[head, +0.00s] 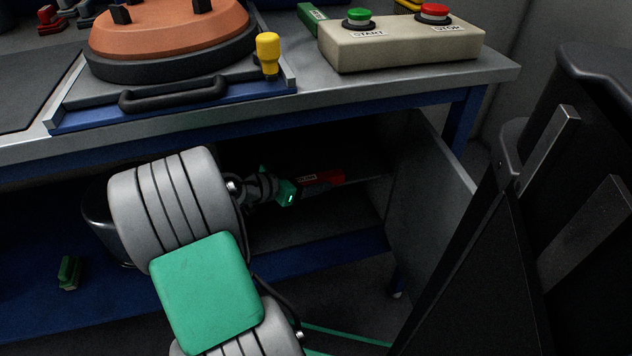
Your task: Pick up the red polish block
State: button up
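The red polish block (322,178), with a small pale label, lies in the dim open compartment under the workbench. My arm reaches into this compartment from the front left. My gripper (297,186) is at the left end of the red block, very close to it or touching it. The fingers are small and dark here and partly hidden by the green wrist part, so I cannot tell whether they are open or shut on the block.
An open cabinet door (430,180) stands right of the compartment. The bench top (400,88) overhangs it. A green block (69,272) sits on the blue lower shelf at left. Above are a START/STOP box (400,52), a yellow-knobbed lever (268,52) and an orange disc (170,30).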

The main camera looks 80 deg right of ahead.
grip_shut()
dwell(0.5)
